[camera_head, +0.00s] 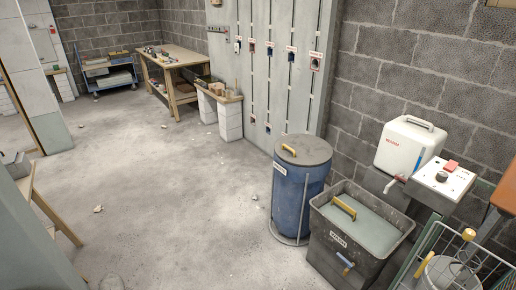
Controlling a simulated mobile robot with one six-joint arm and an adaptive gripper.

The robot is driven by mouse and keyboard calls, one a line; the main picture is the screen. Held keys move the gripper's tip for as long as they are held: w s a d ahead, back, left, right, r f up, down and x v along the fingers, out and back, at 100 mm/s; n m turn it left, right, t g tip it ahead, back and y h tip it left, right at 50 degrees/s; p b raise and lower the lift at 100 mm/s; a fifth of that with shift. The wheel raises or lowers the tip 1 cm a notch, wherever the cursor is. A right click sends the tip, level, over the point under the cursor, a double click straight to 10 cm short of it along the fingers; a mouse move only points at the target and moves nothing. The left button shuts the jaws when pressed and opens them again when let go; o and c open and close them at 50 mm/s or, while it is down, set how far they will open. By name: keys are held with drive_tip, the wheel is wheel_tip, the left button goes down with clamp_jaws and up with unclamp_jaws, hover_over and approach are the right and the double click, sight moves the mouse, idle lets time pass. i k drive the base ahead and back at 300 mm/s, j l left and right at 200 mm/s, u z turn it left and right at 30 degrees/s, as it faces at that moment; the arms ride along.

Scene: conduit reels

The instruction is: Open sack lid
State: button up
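A blue cylindrical container (298,206) stands on the floor right of centre, in a thin metal frame. I cannot tell for sure which one is the sack. My gripper is not in view.
A white box (408,147) and a control box with a red button (443,183) stand against the block wall at right. A wire basket (462,262) is at the lower right. A wooden workbench (180,66) stands at the back. The concrete floor (165,190) left of the blue container is mostly clear.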

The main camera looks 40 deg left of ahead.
sight(302, 150)
drive_tip(key=u, duration=0.95)
drive_tip(key=i+j, duration=0.15)
drive_tip(key=i, duration=0.35)
drive_tip(key=i+j+z, duration=0.1)
drive_tip(key=i, duration=0.4)
drive_tip(key=i+j, duration=0.2)
drive_tip(key=i, duration=0.25)
drive_tip(key=i+j+z, duration=0.15)
drive_tip(key=i, duration=0.35)
drive_tip(key=i+j, duration=0.25)
drive_tip(key=i, duration=0.25)
drive_tip(key=i+j+z, duration=0.1)
drive_tip(key=i, duration=0.35)
drive_tip(key=i+j, duration=0.4)
drive_tip(key=i+l+z, duration=0.05)
drive_tip(key=i, duration=0.05)
